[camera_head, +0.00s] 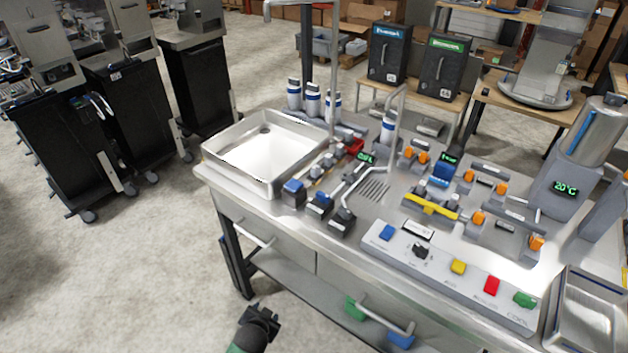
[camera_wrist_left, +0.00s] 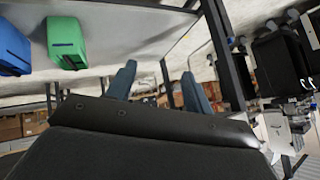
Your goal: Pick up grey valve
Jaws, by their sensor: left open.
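The counter holds a row of valve-like fittings. A dark grey block-shaped fitting (camera_head: 342,220) stands at its front edge, right of two blue-topped ones; I cannot tell for certain that it is the grey valve. My left gripper (camera_head: 262,317) is low in front of the counter, below its top and well apart from the fittings. Its two blue-grey fingers (camera_wrist_left: 158,86) show apart and empty in the left wrist view. No valve shows clearly there. My right gripper is not in view.
A metal sink (camera_head: 225,143) is at the counter's left end. A button panel (camera_head: 450,272) runs along the front. Below, a shelf carries a green block (camera_head: 354,308) and a blue block (camera_head: 400,340). Black carts (camera_head: 125,115) stand left; floor before the counter is clear.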

